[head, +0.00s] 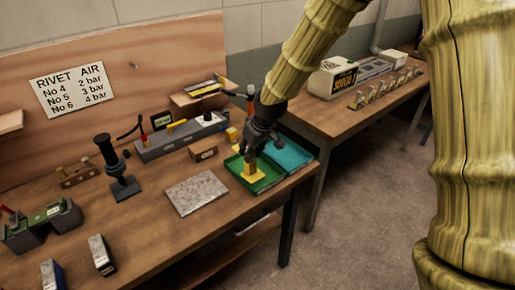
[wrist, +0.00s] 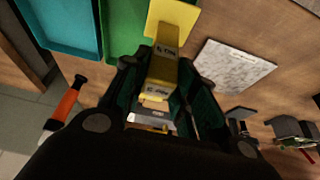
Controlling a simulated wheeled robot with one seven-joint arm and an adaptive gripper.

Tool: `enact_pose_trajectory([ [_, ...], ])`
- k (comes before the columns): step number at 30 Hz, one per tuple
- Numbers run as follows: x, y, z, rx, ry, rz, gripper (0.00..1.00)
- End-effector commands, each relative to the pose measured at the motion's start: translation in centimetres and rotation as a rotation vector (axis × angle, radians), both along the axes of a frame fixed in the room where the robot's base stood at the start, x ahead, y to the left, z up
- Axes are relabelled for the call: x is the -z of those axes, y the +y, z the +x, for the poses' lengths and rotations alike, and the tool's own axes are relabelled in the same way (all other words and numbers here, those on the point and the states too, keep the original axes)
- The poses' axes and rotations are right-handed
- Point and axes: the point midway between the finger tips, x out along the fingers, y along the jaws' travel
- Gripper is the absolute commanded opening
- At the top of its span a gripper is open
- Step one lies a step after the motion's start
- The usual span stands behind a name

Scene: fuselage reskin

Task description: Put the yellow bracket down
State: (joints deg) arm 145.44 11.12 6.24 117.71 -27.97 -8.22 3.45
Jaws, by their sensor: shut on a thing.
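The yellow bracket (head: 252,171) is between the fingers of my gripper (head: 254,157), over the green tray (head: 275,181) near the bench's right end. In the wrist view the bracket (wrist: 163,80) runs between my gripper's fingers (wrist: 160,66), with small dark markings on it. Its wider yellow end (wrist: 173,18) overlaps the green tray (wrist: 122,35). My gripper is shut on the bracket and points down. I cannot tell whether the bracket touches the tray floor. The fingers hide part of it.
A teal tray (head: 291,155) adjoins the green tray on the right. A speckled grey plate (head: 197,192) lies to the left. A small brown box (head: 203,151) and a long grey tool unit (head: 180,139) stand behind. An orange-handled tool (wrist: 68,101) shows in the wrist view.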

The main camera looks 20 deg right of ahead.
Motion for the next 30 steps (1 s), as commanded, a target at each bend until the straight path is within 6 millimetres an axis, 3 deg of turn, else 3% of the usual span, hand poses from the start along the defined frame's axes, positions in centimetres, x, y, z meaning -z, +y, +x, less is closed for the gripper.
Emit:
enact_pose_trajectory([
  [3,-0.1,-1.7,1.6,0.003,-0.001,0.001,0.00],
  [9,0.3,-3.2,3.1,0.003,-0.001,0.001,0.00],
  [30,3.9,-3.3,3.3,0.003,-0.002,0.000,0.00],
])
